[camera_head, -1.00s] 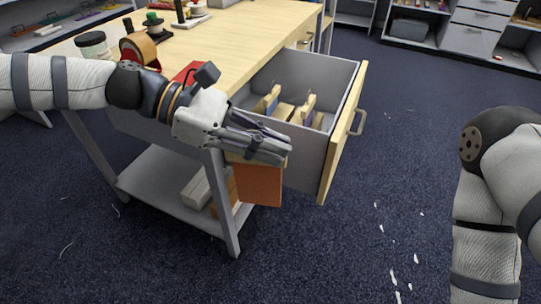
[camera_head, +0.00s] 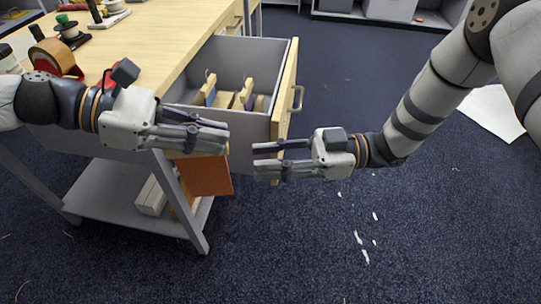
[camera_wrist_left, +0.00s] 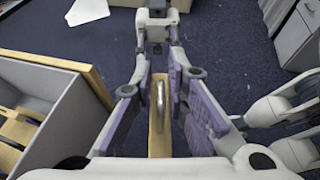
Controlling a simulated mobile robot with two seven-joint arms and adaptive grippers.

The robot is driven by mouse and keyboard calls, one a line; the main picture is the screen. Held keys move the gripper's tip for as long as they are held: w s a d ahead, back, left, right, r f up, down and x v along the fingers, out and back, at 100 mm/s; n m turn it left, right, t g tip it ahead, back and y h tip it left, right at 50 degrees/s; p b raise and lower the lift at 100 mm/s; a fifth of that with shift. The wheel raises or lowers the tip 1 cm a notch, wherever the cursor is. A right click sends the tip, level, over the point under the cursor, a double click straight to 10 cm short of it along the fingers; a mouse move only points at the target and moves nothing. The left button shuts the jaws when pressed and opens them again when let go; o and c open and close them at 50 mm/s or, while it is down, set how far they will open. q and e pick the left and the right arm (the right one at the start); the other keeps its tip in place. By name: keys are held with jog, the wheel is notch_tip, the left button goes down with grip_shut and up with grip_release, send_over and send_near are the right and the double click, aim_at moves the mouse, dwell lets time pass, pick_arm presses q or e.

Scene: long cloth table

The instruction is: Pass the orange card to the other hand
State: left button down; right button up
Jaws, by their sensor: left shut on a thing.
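The orange card (camera_head: 211,177) hangs down from a wooden top bar (camera_head: 208,151), beside the table leg. My left gripper (camera_head: 228,137) is shut on this bar. In the left wrist view the wooden bar (camera_wrist_left: 159,125), with a metal loop on it, lies between the left fingers. My right gripper (camera_head: 256,161) faces the left one from the right, with its two fingers apart and nothing between them. A small gap separates the two sets of fingertips in the head view. The right gripper also shows at the top of the left wrist view (camera_wrist_left: 157,62).
An open grey drawer (camera_head: 262,58) with a wooden front stands just behind the grippers and holds several wooden-topped pieces. The wooden table (camera_head: 165,45) carries a tape roll (camera_head: 55,58). The lower shelf (camera_head: 110,195) is beneath. Open floor lies in front and right.

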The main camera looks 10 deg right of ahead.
aim_at(191, 166)
jog(key=a, duration=1.2)
jog(key=shift+w, duration=0.25)
grip_shut()
pick_arm(q)
jog(key=c, duration=1.5)
grip_release()
